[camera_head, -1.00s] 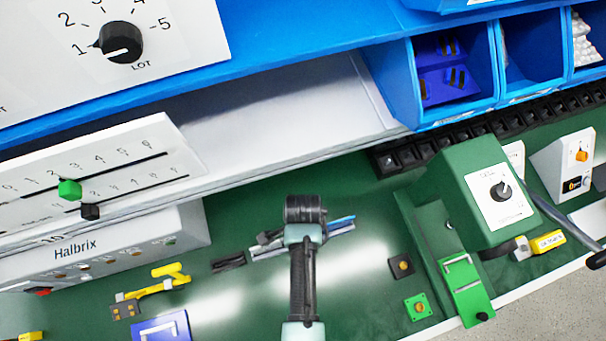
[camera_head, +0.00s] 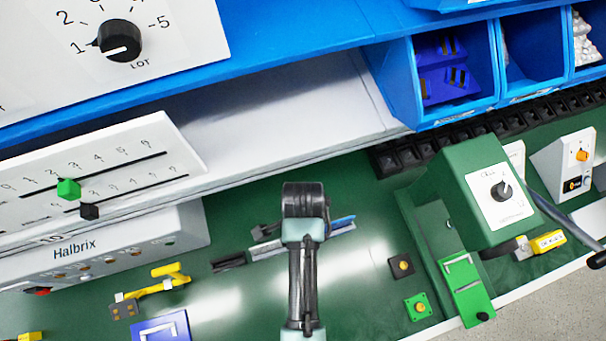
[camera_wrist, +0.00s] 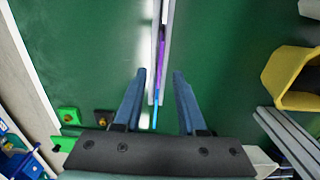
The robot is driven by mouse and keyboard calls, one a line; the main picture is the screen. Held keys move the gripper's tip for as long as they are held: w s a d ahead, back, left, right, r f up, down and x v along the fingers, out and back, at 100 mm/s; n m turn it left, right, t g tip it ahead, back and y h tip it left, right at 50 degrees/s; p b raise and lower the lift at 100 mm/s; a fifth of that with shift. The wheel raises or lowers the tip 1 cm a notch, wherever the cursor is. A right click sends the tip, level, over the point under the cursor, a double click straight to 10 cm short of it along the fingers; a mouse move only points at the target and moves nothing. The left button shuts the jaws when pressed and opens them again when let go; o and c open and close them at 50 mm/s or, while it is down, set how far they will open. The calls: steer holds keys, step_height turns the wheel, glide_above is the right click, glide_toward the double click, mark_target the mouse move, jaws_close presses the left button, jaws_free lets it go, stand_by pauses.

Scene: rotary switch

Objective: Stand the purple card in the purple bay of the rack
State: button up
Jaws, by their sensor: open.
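My gripper (camera_wrist: 159,84) is open in the wrist view, its two blue-grey fingers on either side of a narrow grey-railed piece, which looks like the rack (camera_wrist: 168,50). A thin purple edge (camera_wrist: 162,60), perhaps the purple card seen edge-on, shows between the rails. A light-blue edge (camera_wrist: 155,117) shows nearer the gripper. I cannot tell whether the fingers touch anything. In the head view my arm hides the gripper and the middle of the grey railed piece (camera_head: 268,249); a blue piece (camera_head: 342,222) shows at its right end. No bay colour can be read.
A yellow piece (camera_head: 165,280) and a blue-and-white panel (camera_head: 160,328) lie to the left. Small green (camera_head: 418,307) and dark (camera_head: 401,266) button blocks and a green dial box (camera_head: 480,190) stand to the right. Blue bins (camera_head: 450,75) are behind.

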step_height(320, 180, up, 7)
stand_by(0.3)
steer(key=shift+f, duration=0.1)
step_height(320, 180, up, 9)
steer(key=p, duration=1)
stand_by(0.4)
